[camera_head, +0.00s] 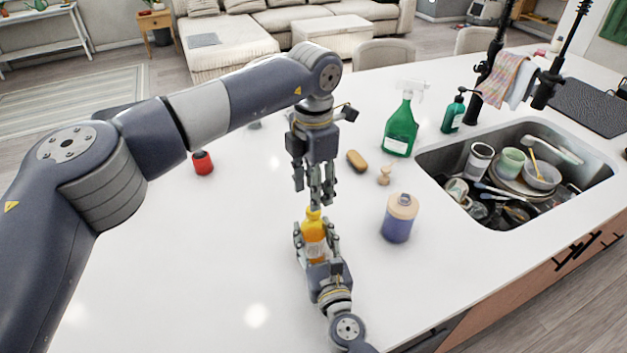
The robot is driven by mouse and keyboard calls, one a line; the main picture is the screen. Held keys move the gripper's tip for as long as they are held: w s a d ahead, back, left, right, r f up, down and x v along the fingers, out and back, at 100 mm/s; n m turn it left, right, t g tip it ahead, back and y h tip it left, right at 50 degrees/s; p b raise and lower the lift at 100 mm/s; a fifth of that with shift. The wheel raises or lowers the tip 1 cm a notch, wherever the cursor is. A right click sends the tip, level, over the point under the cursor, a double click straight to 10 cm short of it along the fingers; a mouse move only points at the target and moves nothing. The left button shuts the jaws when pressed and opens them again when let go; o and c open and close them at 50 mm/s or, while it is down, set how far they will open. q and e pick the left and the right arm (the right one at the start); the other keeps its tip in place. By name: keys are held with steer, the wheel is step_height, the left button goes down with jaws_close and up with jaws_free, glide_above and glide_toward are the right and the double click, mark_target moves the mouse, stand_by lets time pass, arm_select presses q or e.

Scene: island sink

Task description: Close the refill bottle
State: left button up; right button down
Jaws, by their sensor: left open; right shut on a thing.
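A small bottle (313,229) with an orange-yellow upper part stands upright on the white counter in the lower middle, and I take it to be the refill bottle. My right gripper (315,232) comes from below in the picture and is shut around its body, hiding part of it. My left gripper (322,202) points down, open, with its fingertips just above the bottle's narrow yellow top (312,213). I cannot tell whether the fingertips touch it, or whether the top is a separate cap.
A purple-blue jar (397,229) with a peach lid stands right of the bottle. Behind are a brown sponge (357,160), a small wooden item (384,175) and a green spray bottle (401,130). A red item (203,163) sits left. The sink (440,158) holds dishes. The front-left counter is clear.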

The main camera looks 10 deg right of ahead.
arm_select(q)
steer(key=r+n, duration=0.1)
steer(key=n, duration=0.1)
steer(key=r+n, duration=0.1)
steer(key=n, duration=0.1)
steer(key=shift+n, duration=0.3)
steer(key=n, duration=0.1)
steer(key=r+n, duration=0.1)
steer(key=n, duration=0.1)
steer(key=shift+f, duration=4.05)
jaws_close()
